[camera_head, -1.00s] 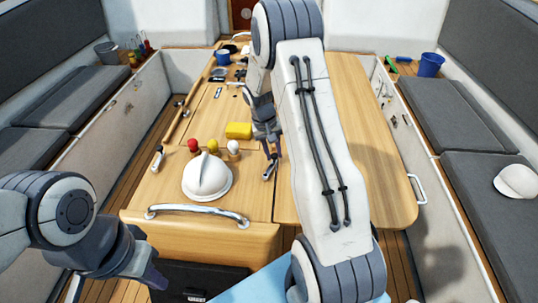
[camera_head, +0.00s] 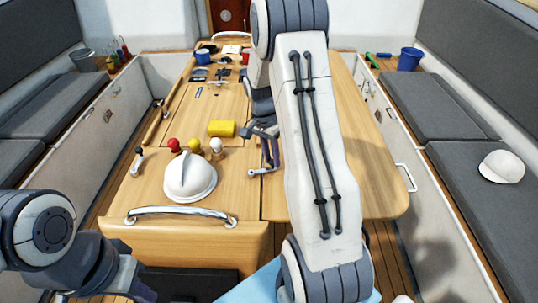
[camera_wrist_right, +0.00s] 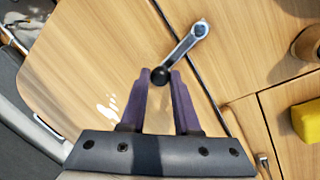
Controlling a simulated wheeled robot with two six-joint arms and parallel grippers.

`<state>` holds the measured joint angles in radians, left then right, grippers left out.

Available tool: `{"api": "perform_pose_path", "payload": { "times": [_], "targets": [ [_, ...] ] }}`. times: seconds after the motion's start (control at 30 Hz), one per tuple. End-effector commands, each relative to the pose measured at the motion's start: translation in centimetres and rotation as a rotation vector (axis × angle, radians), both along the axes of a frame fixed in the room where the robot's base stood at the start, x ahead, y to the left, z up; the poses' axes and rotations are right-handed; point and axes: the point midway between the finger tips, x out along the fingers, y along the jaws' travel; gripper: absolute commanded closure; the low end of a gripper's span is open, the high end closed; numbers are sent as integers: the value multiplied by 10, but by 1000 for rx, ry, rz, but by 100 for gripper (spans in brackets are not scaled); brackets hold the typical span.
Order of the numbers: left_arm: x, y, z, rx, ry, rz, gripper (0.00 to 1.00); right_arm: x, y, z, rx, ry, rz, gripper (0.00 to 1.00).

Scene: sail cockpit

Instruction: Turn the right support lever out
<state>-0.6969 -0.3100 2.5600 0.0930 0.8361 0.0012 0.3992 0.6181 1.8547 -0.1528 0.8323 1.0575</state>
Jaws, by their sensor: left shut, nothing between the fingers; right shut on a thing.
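The right support lever (camera_head: 264,172) is a chrome crank on the tabletop beside the long seam. In the wrist view its chrome arm (camera_wrist_right: 183,45) runs from a round pivot at the upper right down to a black knob (camera_wrist_right: 160,76). My right gripper (camera_wrist_right: 160,78) is shut on that knob, one purple finger on each side. In the head view my right gripper (camera_head: 272,158) is partly hidden behind my own arm. My left gripper (camera_head: 140,291) is low at the bottom left, shut, empty and partly cut off by the frame edge.
A second lever (camera_head: 138,160) stands at the table's left side. A white domed object (camera_head: 190,178), several coloured knobs and a yellow block (camera_head: 221,128) lie left of my right gripper. A chrome handrail (camera_head: 180,212) crosses the front. The right leaf (camera_head: 370,170) is clear.

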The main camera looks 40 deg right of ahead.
Motion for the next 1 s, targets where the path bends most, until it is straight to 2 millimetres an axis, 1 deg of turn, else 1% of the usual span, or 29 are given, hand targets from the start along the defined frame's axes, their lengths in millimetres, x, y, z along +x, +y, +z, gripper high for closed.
{"api": "perform_pose_path", "payload": {
  "times": [0.2,0.4,0.6,1.0],
  "targets": [
    [0,0,-2,0,0,0,100,-9,3,1,-1,-2,-154,100],
    [0,0,-3,0,0,0,100,-14,6,1,-1,-2,-244,100],
    [0,0,-3,0,0,0,100,-16,8,1,-1,-2,-288,100],
    [0,0,-3,0,0,0,100,-17,9,1,-1,-2,-301,100]
  ]
}}
